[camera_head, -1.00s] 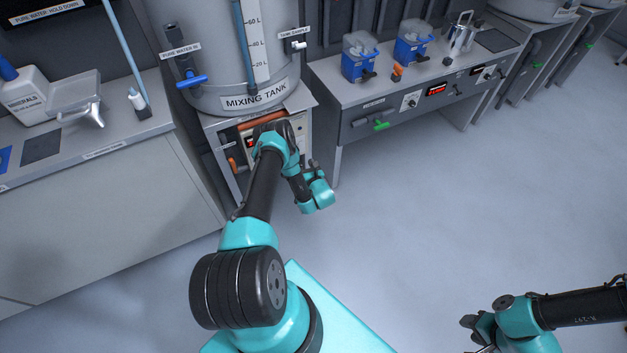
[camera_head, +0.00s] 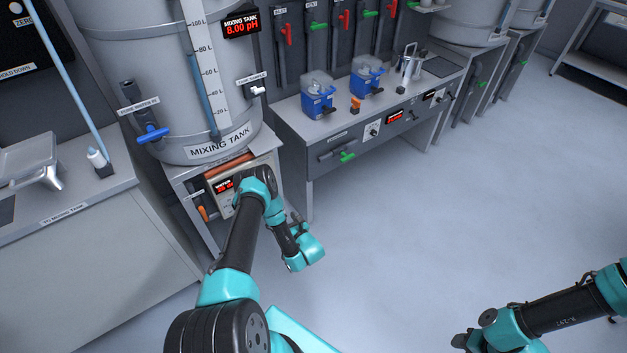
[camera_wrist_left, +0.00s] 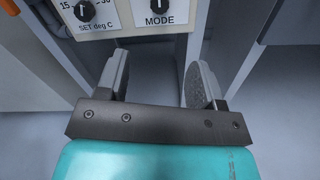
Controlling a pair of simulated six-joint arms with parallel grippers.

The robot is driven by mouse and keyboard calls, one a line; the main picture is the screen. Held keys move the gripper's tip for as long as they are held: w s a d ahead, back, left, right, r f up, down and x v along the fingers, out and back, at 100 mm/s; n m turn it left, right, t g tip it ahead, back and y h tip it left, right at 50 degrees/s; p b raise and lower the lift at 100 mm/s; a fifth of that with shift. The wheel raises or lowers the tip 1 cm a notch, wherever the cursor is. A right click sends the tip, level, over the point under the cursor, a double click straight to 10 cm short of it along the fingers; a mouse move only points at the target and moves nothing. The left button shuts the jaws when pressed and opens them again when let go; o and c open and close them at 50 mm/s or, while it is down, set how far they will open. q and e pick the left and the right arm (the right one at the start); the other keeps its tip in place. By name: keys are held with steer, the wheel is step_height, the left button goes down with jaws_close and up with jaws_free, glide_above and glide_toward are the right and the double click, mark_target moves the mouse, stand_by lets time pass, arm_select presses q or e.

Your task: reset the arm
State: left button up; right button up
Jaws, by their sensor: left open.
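My left arm reaches from the bottom of the head view toward the panel under the mixing tank (camera_head: 172,90). Its gripper is mostly hidden there behind my own wrist. In the left wrist view my left gripper (camera_wrist_left: 154,82) is open, with nothing between its fingers. It points at the lower part of a control panel (camera_wrist_left: 122,14) with a "SET deg C" knob (camera_wrist_left: 83,11) and a "MODE" knob (camera_wrist_left: 160,5). My right gripper (camera_head: 466,342) is at the bottom right of the head view, cut by the frame edge; its fingers are too unclear to tell.
A bench (camera_head: 300,125) with blue-based containers (camera_head: 318,93) and a metal jug (camera_head: 409,64) stands right of the tank. A counter with a metal scoop tray (camera_head: 35,165) is at left. The floor (camera_head: 430,220) between is clear.

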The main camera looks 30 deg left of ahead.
arm_select(q)
steer(key=s+d+r+n+g+h, duration=0.3)
steer(key=s+d+n+g+h, duration=0.85)
steer(key=s+g+h, duration=0.3)
steer(key=d+r+n+t+h, duration=0.6)
steer(key=d+r+n+t, duration=0.3)
steer(key=d+r+n, duration=0.4)
steer(key=shift+s+d+r+n, duration=0.2)
steer(key=shift+d+r+n, duration=0.2)
steer(key=shift+d+n, duration=0.6)
steer(key=shift+a+n, duration=0.25)
steer(key=shift+c, duration=0.2)
